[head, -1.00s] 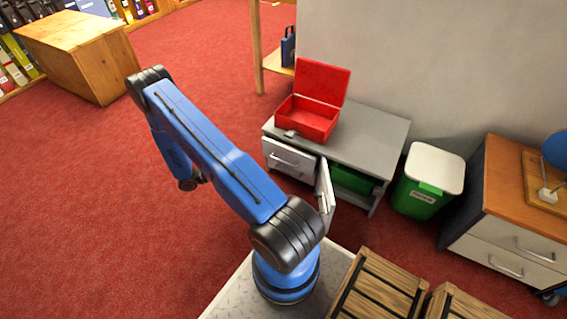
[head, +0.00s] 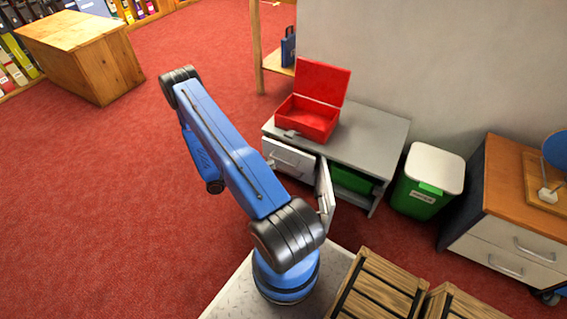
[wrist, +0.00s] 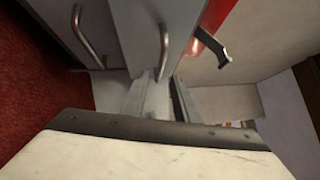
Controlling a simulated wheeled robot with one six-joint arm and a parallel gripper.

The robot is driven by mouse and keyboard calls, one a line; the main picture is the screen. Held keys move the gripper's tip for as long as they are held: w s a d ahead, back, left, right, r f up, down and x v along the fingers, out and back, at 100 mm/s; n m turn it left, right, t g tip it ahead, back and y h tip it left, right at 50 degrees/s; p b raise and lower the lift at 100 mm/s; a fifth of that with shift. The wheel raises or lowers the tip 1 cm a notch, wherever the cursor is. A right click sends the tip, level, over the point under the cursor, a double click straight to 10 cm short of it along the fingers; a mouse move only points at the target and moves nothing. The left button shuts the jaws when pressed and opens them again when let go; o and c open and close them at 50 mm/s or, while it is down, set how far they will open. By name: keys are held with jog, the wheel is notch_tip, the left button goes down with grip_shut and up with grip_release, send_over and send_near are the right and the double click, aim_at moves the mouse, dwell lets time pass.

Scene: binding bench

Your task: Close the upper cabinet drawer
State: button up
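The grey cabinet (head: 372,152) stands against the wall in the head view. Its upper drawer (head: 288,158), a pale front with a bar handle, is at the left of its front and seems to stand out a little; how far is hard to tell. In the wrist view, which is turned sideways, the upper drawer (wrist: 141,30) and its handle (wrist: 164,52) are just beyond my gripper (wrist: 164,82). Its slim fingers point toward the cabinet front, with nothing visible held. Contact and finger opening are unclear. In the head view my arm hides the gripper.
A cabinet door (head: 325,187) stands open right of the drawer, near my arm. An open red box (head: 310,118) sits on top. A green bin (head: 420,198) stands to the right. Wooden crates (head: 378,285) are at the front. Red carpet is clear on the left.

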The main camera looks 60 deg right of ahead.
aim_at(284, 162)
jog(key=x, duration=0.7)
jog(key=shift+s+d, duration=0.2)
jog(key=shift+d, duration=0.05)
grip_shut()
